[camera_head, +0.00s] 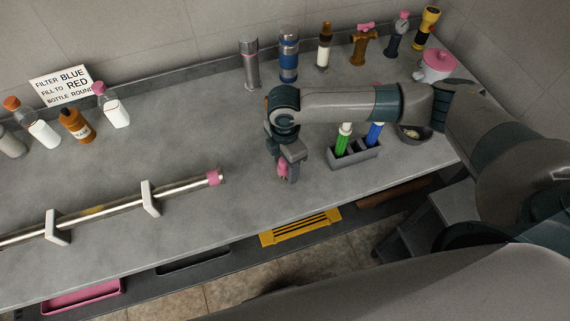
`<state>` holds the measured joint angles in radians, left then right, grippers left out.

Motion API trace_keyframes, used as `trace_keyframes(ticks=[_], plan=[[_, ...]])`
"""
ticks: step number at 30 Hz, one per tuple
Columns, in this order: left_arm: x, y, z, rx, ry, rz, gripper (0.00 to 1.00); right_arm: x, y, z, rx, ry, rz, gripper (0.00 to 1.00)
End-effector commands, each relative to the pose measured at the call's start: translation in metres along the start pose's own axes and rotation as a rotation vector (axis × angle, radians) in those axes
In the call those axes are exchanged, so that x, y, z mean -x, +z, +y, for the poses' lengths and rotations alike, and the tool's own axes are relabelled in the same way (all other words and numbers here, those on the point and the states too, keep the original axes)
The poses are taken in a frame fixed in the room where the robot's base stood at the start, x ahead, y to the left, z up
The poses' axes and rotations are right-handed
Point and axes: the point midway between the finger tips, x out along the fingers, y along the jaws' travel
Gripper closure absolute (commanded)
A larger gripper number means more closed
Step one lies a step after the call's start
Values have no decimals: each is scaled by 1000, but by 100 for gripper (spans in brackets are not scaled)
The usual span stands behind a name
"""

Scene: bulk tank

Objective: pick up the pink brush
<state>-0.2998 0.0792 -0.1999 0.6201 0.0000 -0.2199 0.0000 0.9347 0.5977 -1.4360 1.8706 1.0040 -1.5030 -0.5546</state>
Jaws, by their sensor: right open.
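A small pink piece (283,168), which looks like part of the pink brush, shows at the fingers of my right gripper (288,172). The gripper hangs low over the counter, pointing down, and is open. The fingers overlap the pink piece, so I cannot tell whether they touch it or what lies behind them. Right of the gripper a grey holder (355,154) stands on the counter, with a green brush (343,138) and a blue brush (374,133) upright in it. My left gripper is not in view.
A steel tube (110,208) with a pink end lies on white supports at left. Bottles (75,125) and a sign (61,85) stand at back left; flasks, taps and a flashlight (427,25) line the back. A pink-lidded pot (436,65) is at right. The counter's middle is clear.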

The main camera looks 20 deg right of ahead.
Motion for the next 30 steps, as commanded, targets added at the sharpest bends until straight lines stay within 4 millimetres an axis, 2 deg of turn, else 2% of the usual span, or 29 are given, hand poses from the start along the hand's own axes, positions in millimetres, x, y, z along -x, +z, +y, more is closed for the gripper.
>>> trace_keyframes(ticks=[11,15,17,30], plan=[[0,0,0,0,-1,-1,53,0,0,0,0,0,0,44],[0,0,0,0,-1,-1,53,0,0,0,0,0,0,78],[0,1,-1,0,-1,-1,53,0,0,0,0,0,0,89],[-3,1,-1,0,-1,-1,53,6,0,1,0,1,1,89]])
